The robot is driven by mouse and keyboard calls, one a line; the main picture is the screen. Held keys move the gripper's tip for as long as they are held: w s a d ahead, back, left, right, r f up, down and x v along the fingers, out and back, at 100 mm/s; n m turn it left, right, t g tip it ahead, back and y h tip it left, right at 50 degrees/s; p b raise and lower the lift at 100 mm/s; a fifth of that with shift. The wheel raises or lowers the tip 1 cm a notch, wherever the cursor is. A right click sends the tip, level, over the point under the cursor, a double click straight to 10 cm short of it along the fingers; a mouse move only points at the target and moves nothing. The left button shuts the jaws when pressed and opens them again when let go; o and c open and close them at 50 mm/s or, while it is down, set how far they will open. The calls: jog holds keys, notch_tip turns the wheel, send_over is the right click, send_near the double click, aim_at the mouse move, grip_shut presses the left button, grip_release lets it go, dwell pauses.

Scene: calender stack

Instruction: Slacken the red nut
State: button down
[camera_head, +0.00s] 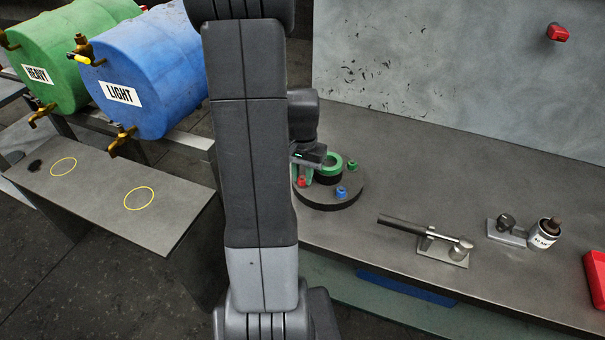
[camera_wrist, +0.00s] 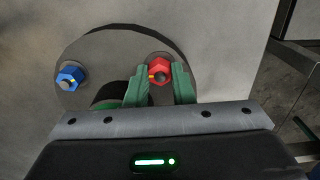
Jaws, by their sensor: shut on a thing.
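The red nut (camera_wrist: 159,71) sits on a round dark grey plate (camera_wrist: 110,45) on the bench, with a small yellow mark on its left side. My gripper (camera_wrist: 159,88) has its green fingers on either side of the red nut and is shut on it. In the head view the red nut (camera_head: 301,183) shows at the left edge of the plate (camera_head: 330,200), beside my gripper. A blue nut (camera_wrist: 70,75) with a yellow mark sits on a stud at the plate's left in the wrist view.
On the bench right of the plate lie a metal bar tool on a block (camera_head: 441,247), a small bracket (camera_head: 507,232) and a labelled can (camera_head: 543,234). A red tray (camera_head: 596,280) is at the right edge.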

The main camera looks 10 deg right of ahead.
jog(key=n+b, duration=0.1)
jog(key=n, duration=0.3)
dwell(0.4)
jog(key=c, duration=1.2)
grip_release()
jog(key=shift+a, duration=0.1)
jog(key=shift+c, duration=0.2)
